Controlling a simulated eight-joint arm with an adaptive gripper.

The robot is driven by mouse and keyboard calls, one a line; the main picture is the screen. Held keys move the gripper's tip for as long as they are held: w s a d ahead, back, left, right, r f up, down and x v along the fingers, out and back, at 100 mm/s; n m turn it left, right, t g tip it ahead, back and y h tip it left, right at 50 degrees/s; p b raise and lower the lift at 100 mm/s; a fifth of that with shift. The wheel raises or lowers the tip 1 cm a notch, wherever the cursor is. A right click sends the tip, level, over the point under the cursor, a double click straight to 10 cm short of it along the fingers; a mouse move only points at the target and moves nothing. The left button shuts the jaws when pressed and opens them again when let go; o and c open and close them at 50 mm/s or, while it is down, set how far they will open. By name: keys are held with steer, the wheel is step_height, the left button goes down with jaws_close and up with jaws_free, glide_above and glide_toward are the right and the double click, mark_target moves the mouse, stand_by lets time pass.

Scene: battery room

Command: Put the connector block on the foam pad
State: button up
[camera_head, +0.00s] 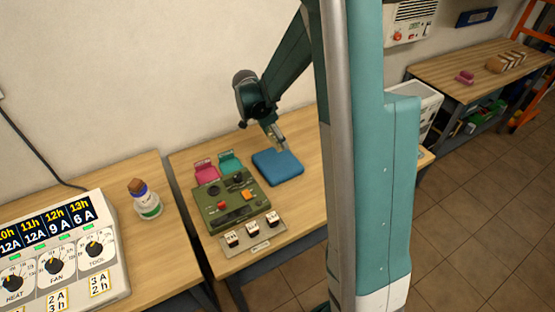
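The foam pad (284,171) is a flat blue square on the wooden table, right of an olive-green box (215,213). My gripper (282,147) points down just above the pad's back edge. The fingers are small and seen from the side, so I cannot tell whether they are open or shut or hold anything. I cannot identify the connector block for sure. An orange block (247,195) and a red part (221,205) sit on top of the green box. A pink item (206,172) and a teal item (231,162) stand behind the box.
A plate (262,246) with several small dark-and-white pieces lies in front of the green box. A charger panel (62,255) and a bottle (147,203) stand on the left table. My teal column hides the table's right part. Pad surface looks clear.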

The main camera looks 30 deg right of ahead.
glide_above(280, 160)
steer(key=a, duration=0.1)
steer(key=shift+a+f+b, duration=0.1)
steer(key=shift+f+b, duration=0.2)
steer(key=shift+f, duration=2.7)
steer(key=shift+f, duration=1.9)
steer(key=shift+f+b, duration=0.2)
steer(key=shift+b, duration=0.2)
steer(key=o, duration=0.9)
steer(key=shift+r, duration=0.1)
steer(key=shift+r, duration=0.1)
steer(key=p+v, duration=0.1)
steer(key=v, duration=1.1)
steer(key=shift+r, duration=0.1)
